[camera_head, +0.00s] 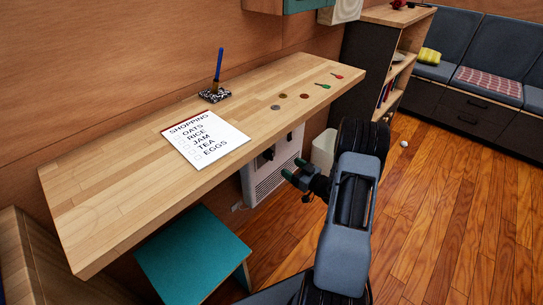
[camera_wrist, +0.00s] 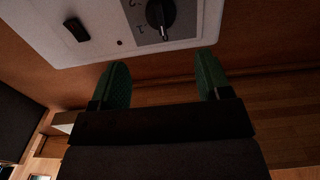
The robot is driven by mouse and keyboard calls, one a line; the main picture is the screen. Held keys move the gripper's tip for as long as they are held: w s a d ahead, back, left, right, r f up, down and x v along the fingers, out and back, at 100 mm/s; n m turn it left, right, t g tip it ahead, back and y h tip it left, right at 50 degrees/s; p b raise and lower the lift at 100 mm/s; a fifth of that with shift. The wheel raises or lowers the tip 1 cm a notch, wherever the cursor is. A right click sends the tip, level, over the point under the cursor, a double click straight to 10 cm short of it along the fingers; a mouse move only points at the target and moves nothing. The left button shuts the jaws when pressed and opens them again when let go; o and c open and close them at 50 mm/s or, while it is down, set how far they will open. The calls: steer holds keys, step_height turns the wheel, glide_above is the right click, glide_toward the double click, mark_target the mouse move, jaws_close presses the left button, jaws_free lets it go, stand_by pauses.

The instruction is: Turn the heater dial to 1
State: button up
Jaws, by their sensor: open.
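The white heater (camera_head: 272,168) stands against the wall below the wooden desk, which hides its upper part. In the wrist view its white panel (camera_wrist: 100,45) fills the top. A black dial (camera_wrist: 160,15) sits on a grey plate there, cut by the top edge, with a mark like a 1 at its lower left. The dial's full setting cannot be read. My gripper (camera_head: 294,171) is in front of the heater, below desk height. In the wrist view its green fingers (camera_wrist: 163,85) are spread apart and empty, lower in the picture than the dial and not touching it.
The wooden desk (camera_head: 110,185) overhangs the heater; a shopping list (camera_head: 205,138), pen stand (camera_head: 215,96), coins and keys lie on it. A teal stool (camera_head: 193,255) stands left of the heater, a white bin (camera_head: 323,149) right. A black switch (camera_wrist: 76,30) is left of the dial. Open floor (camera_head: 440,215) lies right.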

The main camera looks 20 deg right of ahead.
mark_target(272, 156)
steer(key=b+x, duration=0.2)
steer(key=x, duration=0.8)
steer(key=shift+w+a, duration=0.15)
steer(key=shift+a, duration=0.05)
steer(key=shift+c, duration=0.2)
steer(key=c, duration=0.8)
steer(key=shift+c, duration=0.2)
steer(key=m+p, duration=0.3)
steer(key=m, duration=0.2)
steer(key=shift+d+r, duration=0.1)
steer(key=m+p, duration=0.2)
steer(key=m, duration=0.2)
steer(key=shift+f+m+p, duration=0.25)
steer(key=shift+m+p, duration=0.25)
steer(key=shift+m, duration=0.8)
